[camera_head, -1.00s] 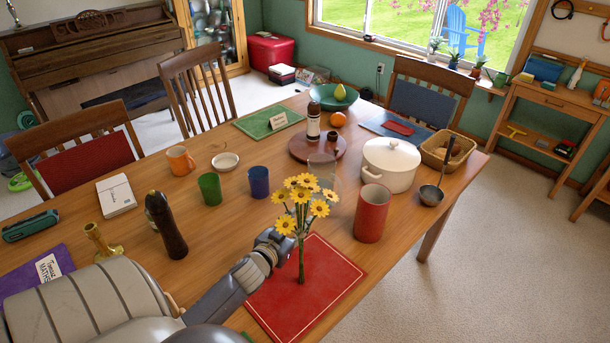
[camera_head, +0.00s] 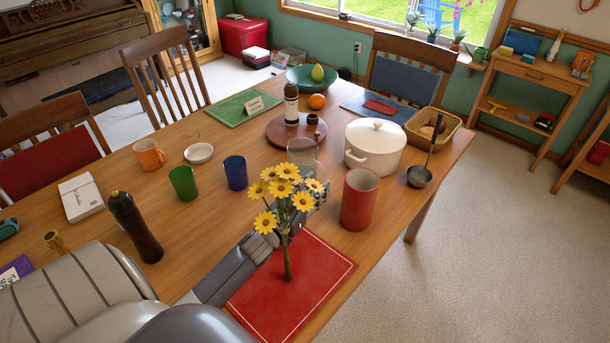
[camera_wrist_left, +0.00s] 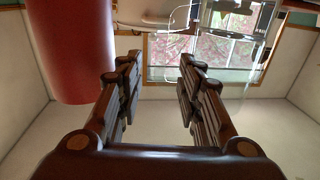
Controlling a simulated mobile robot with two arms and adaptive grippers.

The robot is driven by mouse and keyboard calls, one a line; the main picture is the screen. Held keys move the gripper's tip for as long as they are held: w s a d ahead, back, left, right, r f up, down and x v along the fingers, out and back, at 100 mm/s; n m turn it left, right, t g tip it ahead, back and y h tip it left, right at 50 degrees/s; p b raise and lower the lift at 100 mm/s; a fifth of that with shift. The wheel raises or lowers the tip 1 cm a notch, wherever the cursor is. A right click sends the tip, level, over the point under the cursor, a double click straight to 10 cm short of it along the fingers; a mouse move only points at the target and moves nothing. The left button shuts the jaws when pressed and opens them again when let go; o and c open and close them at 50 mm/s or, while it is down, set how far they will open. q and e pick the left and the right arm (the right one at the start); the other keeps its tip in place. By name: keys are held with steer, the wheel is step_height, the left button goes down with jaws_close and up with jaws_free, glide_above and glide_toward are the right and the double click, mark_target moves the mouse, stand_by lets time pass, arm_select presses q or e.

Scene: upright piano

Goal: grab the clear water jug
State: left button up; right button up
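The clear water jug (camera_head: 302,150) stands on the wooden table behind the yellow flowers (camera_head: 285,190), which hide much of it. It also shows in the left wrist view as see-through glass (camera_wrist_left: 240,45), beyond my fingers and toward the upper right. My left gripper (camera_head: 308,200) is partly hidden by the flowers in the head view, close to the jug. In the left wrist view its two fingers (camera_wrist_left: 157,75) are spread apart with nothing seen between them. I cannot tell whether a finger touches the jug. My right gripper is not in view.
A red cylinder (camera_head: 359,199) stands right of the gripper and looms at left in the wrist view (camera_wrist_left: 75,50). A white pot (camera_head: 374,150), a blue cup (camera_head: 236,173) and a round wooden tray (camera_head: 283,137) are nearby. The flowers stand over a red mat (camera_head: 310,280).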

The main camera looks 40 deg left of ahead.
mark_target(323, 180)
arm_select(q)
steer(key=w, duration=0.5)
steer(key=shift+f+p, duration=0.2)
steer(key=shift+p, duration=0.15)
steer(key=shift+a, duration=0.1)
jaws_close()
steer(key=shift+r, duration=0.15)
